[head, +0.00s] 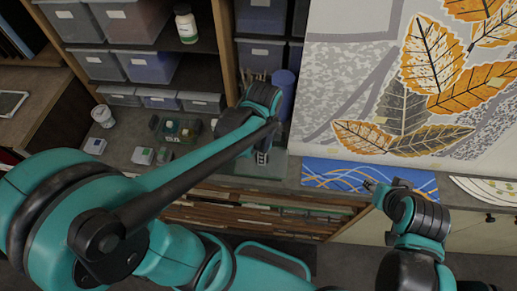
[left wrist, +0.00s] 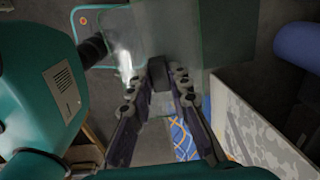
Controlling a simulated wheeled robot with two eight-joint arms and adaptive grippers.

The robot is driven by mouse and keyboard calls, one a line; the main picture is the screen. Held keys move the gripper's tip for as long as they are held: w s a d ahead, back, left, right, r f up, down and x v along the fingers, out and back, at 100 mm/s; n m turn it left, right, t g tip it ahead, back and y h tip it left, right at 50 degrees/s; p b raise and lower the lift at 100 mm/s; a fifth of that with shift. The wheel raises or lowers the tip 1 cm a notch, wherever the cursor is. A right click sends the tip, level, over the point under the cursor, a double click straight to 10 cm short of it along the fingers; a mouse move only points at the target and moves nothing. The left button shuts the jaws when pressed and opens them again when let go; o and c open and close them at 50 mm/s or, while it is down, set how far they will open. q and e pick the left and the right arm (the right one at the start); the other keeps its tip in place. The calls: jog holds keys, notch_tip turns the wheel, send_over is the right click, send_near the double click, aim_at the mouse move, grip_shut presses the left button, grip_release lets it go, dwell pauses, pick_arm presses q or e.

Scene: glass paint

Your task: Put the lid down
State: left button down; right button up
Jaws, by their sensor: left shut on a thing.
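My left gripper (head: 262,157) is low over the grey counter, left of the large leaf picture, with my arm covering much of it. In the left wrist view its two fingers (left wrist: 158,88) close in towards a grey-green translucent flat piece (left wrist: 185,40), which seems to be the lid. The fingers are shut on it, but the exact contact is dark and hard to make out.
The leaf picture (head: 345,70) stands upright at the back of the counter. A blue cylinder (head: 284,92) stands beside it. Small paint containers (head: 178,130) and a white tub (head: 102,116) are on the counter at left. Shelves with grey bins (head: 133,20) rise behind.

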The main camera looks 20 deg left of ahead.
pick_arm(q)
jog(key=w+a+f, duration=0.2)
jog(key=w+a+f+b, duration=0.1)
jog(key=w+a+f, duration=0.1)
jog(key=w, duration=0.1)
jog(key=w+a+f, duration=0.2)
jog(key=w+a, duration=0.1)
jog(key=shift+a+f, duration=0.1)
jog(key=shift+f, duration=0.15)
jog(key=shift+f+b, duration=0.5)
jog(key=shift+f, duration=1.45)
jog(key=shift+s, duration=0.1)
jog(key=shift+f, duration=0.15)
jog(key=c, duration=1.4)
grip_release()
